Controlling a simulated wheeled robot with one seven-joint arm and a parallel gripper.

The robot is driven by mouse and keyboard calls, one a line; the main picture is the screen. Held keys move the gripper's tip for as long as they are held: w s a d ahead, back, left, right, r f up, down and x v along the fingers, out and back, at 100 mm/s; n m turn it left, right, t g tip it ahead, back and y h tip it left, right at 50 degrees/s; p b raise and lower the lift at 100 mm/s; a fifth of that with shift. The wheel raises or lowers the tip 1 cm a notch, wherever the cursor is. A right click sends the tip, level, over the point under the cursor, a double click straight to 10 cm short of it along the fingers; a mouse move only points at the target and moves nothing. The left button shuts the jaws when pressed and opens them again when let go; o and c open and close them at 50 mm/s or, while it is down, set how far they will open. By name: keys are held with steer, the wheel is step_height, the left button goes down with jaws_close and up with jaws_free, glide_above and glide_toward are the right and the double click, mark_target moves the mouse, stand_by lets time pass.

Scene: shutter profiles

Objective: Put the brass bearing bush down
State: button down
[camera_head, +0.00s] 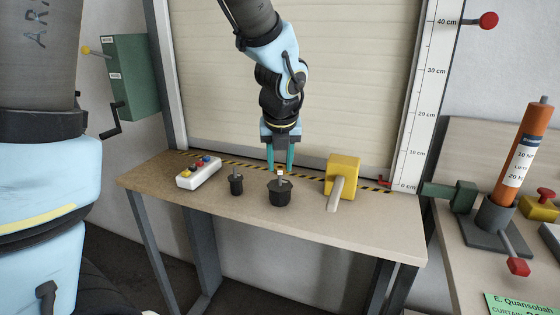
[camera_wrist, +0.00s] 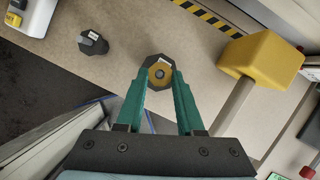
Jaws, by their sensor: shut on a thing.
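The brass bearing bush (camera_wrist: 152,79) is between the fingertips of my gripper (camera_wrist: 160,80), which is shut on it. In the head view my gripper (camera_head: 280,166) points straight down, and the small bush (camera_head: 280,172) shows between its green fingers. Directly below is a dark, many-sided base (camera_head: 279,197) with a thin upright grey pin. The bush is in line with this pin, near its top. A grey spot shows in the bush's middle in the wrist view. I cannot tell whether the bush is around the pin or just above it.
A smaller black base with a pin (camera_head: 236,185) stands to the left, beside a white button box (camera_head: 199,172). A yellow-headed mallet (camera_head: 343,170) stands close on the right. The bench front (camera_head: 310,220) is clear. A shutter (camera_head: 330,80) rises behind.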

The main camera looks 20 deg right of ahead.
steer(key=shift+f, duration=0.5)
steer(key=c, duration=0.5)
jaws_free()
steer(key=shift+c, duration=0.2)
steer(key=shift+r, duration=0.1)
